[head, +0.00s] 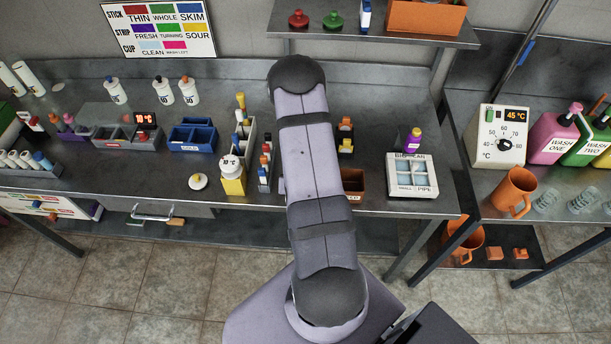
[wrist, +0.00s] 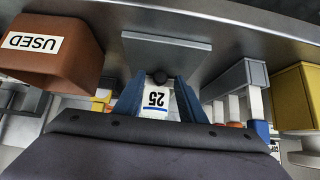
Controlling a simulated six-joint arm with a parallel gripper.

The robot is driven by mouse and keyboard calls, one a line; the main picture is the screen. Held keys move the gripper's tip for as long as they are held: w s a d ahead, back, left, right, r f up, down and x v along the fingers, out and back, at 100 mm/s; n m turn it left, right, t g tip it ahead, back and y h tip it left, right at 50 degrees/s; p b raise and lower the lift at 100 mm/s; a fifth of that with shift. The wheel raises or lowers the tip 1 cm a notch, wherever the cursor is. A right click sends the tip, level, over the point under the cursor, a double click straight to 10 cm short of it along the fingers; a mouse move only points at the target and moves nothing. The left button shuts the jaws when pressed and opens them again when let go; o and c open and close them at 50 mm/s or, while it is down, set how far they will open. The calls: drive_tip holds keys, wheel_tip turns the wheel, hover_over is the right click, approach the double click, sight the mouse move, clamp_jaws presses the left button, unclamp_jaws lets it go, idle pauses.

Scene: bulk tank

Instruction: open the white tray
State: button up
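My arm rises through the middle of the head view and hides what is behind it, including my gripper. In the wrist view, two blue finger-like parts of my gripper (wrist: 160,100) stand apart. Between them show a white piece marked "25" (wrist: 156,99) and a dark round knob (wrist: 160,77). Whether the fingers touch either is unclear. A flat grey panel (wrist: 165,48) lies beyond. No tray is clearly identifiable as the white tray. A white box-like tray (head: 394,185) with pale compartments stands on the bench, right of my arm in the head view.
A brown bin marked USED (wrist: 85,45) is close at left in the wrist view; a yellow block (wrist: 298,97) is at right. Blue bins (head: 193,138), a white bottle (head: 231,164) and racks stand left of my arm. A purple-capped bottle (head: 413,140) stands behind the white box.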

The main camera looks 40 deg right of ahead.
clamp_jaws()
drive_tip(key=shift+s+a+b, duration=0.5)
drive_tip(key=shift+s+a, duration=0.95)
drive_tip(key=shift+a, duration=0.05)
unclamp_jaws()
drive_tip(key=shift+r, duration=0.15)
drive_tip(key=shift+d+r+b, duration=0.1)
drive_tip(key=shift+r+b, duration=0.2)
drive_tip(key=shift+r, duration=0.9)
wheel_tip(320, 180, up, 7)
drive_tip(key=p, duration=0.5)
drive_tip(key=shift+r+p, duration=0.2)
drive_tip(key=shift+p, duration=0.2)
